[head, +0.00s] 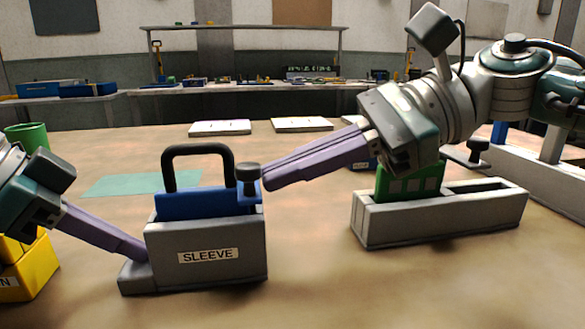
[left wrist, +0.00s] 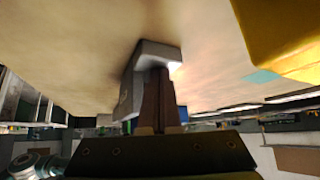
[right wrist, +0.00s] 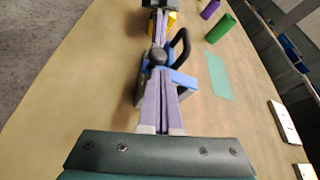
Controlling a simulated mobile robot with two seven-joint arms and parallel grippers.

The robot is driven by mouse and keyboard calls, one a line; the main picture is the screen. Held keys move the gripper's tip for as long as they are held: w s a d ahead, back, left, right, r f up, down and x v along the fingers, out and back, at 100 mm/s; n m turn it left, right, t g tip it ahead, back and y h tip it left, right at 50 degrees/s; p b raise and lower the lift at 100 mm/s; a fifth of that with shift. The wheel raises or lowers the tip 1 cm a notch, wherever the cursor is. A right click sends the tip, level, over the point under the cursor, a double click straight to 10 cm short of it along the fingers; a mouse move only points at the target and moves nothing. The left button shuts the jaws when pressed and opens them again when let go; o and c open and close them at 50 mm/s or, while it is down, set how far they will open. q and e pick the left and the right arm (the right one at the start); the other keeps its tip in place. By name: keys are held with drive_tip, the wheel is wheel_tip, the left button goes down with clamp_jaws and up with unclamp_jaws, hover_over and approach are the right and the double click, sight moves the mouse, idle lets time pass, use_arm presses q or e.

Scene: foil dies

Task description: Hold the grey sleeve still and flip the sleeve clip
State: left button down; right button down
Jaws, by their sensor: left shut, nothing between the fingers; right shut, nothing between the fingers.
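The grey sleeve (head: 206,262), labelled SLEEVE, stands upright on the table with a blue block (head: 190,203) with a black handle seated in it. The sleeve clip, a dark round knob (head: 247,174) on a short post, sits at the block's right end; it also shows in the right wrist view (right wrist: 157,56). My left gripper (head: 144,256) is shut, its fingertips at the sleeve's left foot, seemingly touching it. The sleeve also shows in the left wrist view (left wrist: 150,55). My right gripper (head: 268,180) is shut and empty, its tips right beside the knob; contact is unclear.
A second grey holder (head: 445,212) with a green block (head: 418,182) stands at right, partly behind my right arm. A yellow block (head: 38,272) and green cylinder (head: 28,137) are at left. A teal mat (head: 125,184) and white plates (head: 220,128) lie behind. The front table is clear.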

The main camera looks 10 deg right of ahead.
drive_tip(key=shift+w+r+m+g, duration=0.15)
drive_tip(key=shift+r+m+g, duration=0.15)
drive_tip(key=shift+r+m, duration=0.15)
drive_tip(key=w+r, duration=0.4)
drive_tip(key=shift+w+m, duration=0.2)
drive_tip(key=shift+m, duration=0.25)
idle(0.5)
idle(0.6)
drive_tip(key=shift+r, duration=0.15)
idle(0.6)
